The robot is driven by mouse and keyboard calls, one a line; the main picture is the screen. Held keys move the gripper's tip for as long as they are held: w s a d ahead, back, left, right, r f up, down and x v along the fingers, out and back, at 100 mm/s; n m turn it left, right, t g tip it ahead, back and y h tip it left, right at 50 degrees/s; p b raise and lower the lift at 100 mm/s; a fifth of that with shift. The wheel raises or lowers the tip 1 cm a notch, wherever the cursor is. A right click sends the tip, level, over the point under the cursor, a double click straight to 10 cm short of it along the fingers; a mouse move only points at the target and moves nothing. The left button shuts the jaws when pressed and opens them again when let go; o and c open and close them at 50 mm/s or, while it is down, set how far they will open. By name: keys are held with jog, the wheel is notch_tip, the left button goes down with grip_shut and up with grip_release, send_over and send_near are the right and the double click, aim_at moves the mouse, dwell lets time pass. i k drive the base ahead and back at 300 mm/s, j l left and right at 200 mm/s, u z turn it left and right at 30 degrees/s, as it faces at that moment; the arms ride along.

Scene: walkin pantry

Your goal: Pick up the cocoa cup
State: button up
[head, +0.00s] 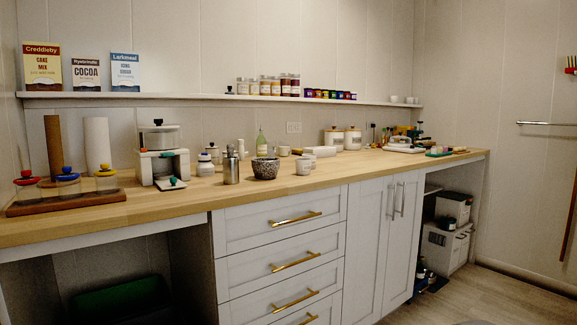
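No cup in the head view carries a readable cocoa label, so I cannot tell which one is the cocoa cup. A small white cup (303,166) stands upright near the counter's front edge, right of a dark speckled bowl (265,169). Another pale cup (284,151) stands farther back. Small white cups (395,99) sit at the right end of the wall shelf. A box marked COCOA (86,75) stands on the shelf at the left, between two other boxes. My gripper is not in view.
The long wooden counter (150,207) holds a rack with coloured lids (65,194), a white appliance (160,155), a metal shaker (231,168), a green bottle (261,143) and canisters (352,138). Gold-handled drawers (285,235) are below. Floor (480,295) shows at the lower right.

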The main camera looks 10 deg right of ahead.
aim_at(303, 165)
jog(key=i+l+u, duration=0.1)
jog(key=l, duration=0.45)
jog(key=i+l+u, duration=0.1)
jog(key=l, duration=0.5)
jog(key=i+l+u, duration=0.15)
jog(key=l, duration=0.45)
jog(key=k, duration=0.05)
